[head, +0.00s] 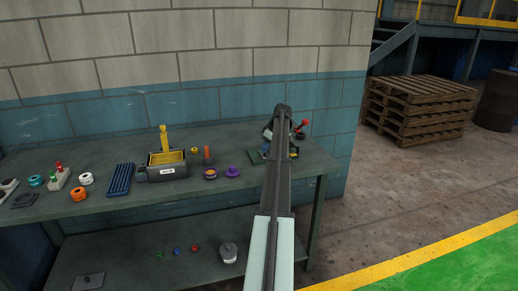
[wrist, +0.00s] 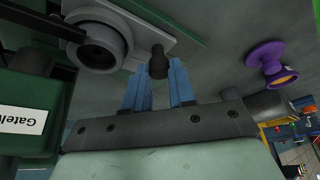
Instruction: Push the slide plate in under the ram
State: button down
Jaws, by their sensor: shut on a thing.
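In the wrist view my gripper (wrist: 159,66) has blue fingers on either side of a dark round knob (wrist: 158,62), shut on it. The knob stands at the edge of a light grey slide plate (wrist: 140,25). A grey ring-shaped part (wrist: 98,42) sits on the plate left of the knob. A dark arm-like part reaches over that ring from the left; I cannot tell whether it is the ram. A dark green body with a white label (wrist: 22,120) stands at left.
A purple spool-like piece (wrist: 268,62) stands right of the gripper, apart from it. In the head view, a red-knobbed lever (head: 303,122) shows behind my arm. A grey box with a yellow part (head: 165,165) and several small parts lie left on the green bench (head: 130,212).

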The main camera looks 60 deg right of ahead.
jog(key=c, duration=0.9)
grip_release()
jog(key=shift+c, duration=0.2)
jog(key=v, duration=1.4)
jog(key=shift+f, duration=0.1)
